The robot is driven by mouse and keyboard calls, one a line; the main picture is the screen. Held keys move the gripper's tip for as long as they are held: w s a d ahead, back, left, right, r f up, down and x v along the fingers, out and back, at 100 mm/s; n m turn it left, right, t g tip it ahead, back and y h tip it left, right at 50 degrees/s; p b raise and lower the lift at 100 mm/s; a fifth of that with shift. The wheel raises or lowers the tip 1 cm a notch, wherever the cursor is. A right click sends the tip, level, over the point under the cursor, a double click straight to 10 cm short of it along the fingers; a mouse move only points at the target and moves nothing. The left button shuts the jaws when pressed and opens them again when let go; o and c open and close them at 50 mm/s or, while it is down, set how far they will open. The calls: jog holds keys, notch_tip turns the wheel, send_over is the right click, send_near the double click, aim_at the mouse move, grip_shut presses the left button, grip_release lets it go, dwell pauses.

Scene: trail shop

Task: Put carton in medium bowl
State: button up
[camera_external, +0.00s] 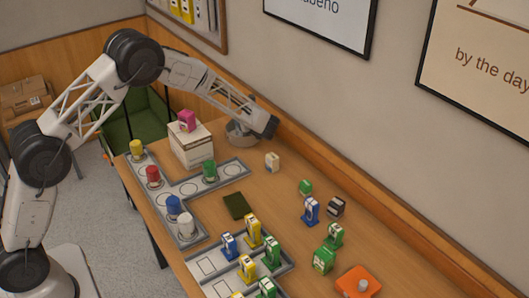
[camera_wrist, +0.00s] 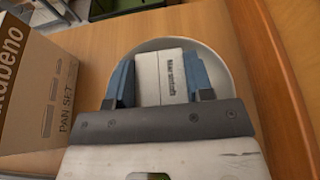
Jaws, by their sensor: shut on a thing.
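A white carton (camera_wrist: 160,78) with dark print on its side is between the two blue fingers of my gripper (camera_wrist: 160,66) in the wrist view. My gripper is shut on it. A round grey bowl (camera_wrist: 236,72) lies behind and around the carton in that view, and the carton appears over or inside its rim. I cannot tell whether the carton touches the bowl's floor. In the external view the bowl (camera_external: 236,139) stands on the table near the wall, partly hidden by the end of my arm. The carton is hidden there.
A pan-set box (camera_wrist: 40,95) stands left of the bowl; in the external view this pale box (camera_external: 190,150) carries a pink item (camera_external: 187,120). A small cream item (camera_external: 272,162) stands nearby. Grey trays (camera_external: 180,185) and several coloured items occupy the nearer table. The wall is close behind the bowl.

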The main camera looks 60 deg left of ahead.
jog(key=shift+f, duration=0.15)
jog(key=o, duration=1.2)
jog(key=shift+r, duration=0.2)
jog(key=v, duration=1.2)
